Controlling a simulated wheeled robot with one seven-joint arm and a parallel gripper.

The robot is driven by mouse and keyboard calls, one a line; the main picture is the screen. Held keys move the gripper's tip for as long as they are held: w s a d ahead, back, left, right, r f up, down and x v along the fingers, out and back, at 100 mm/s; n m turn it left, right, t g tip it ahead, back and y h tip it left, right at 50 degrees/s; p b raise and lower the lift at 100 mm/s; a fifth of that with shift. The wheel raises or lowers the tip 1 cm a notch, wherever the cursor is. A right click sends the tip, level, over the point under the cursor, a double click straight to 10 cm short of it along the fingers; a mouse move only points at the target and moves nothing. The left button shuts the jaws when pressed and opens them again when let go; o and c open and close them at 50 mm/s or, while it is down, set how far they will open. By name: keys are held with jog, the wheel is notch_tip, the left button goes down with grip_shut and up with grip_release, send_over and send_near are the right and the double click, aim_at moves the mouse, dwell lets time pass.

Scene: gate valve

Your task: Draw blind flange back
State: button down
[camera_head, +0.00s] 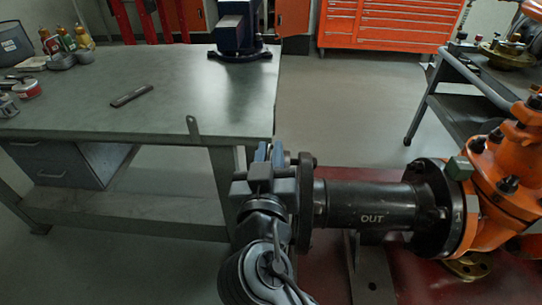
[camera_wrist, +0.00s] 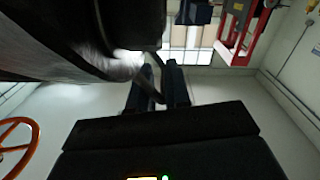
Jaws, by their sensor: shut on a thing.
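The blind flange (camera_head: 304,205) is a dark upright disc at the left end of the black pipe spool (camera_head: 365,205) marked OUT. I cannot make out a gap between the flange and the pipe end. My gripper (camera_head: 268,153) is at the left side of the flange, near its top. In the wrist view my gripper's two dark fingers (camera_wrist: 159,88) are shut on a thin dark piece beside a large dark round body at upper left, which seems to be the flange. The exact grip point is partly hidden by my wrist and fingers.
The orange valve (camera_head: 500,180) joins the spool's right end. A green-grey workbench (camera_head: 190,90) stands at left, with a flat dark bar (camera_head: 131,96) and a vise (camera_head: 238,35) on it. A dark cart (camera_head: 450,105) stands at upper right. Floor between bench and cart is clear.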

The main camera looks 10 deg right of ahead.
jog(key=shift+a+f, duration=0.2)
jog(key=shift+a, duration=0.15)
jog(key=c, duration=1.2)
grip_release()
jog(key=shift+c, duration=0.2)
jog(key=shift+d+r, duration=0.1)
jog(key=b+v, duration=0.1)
jog(key=v, duration=0.7)
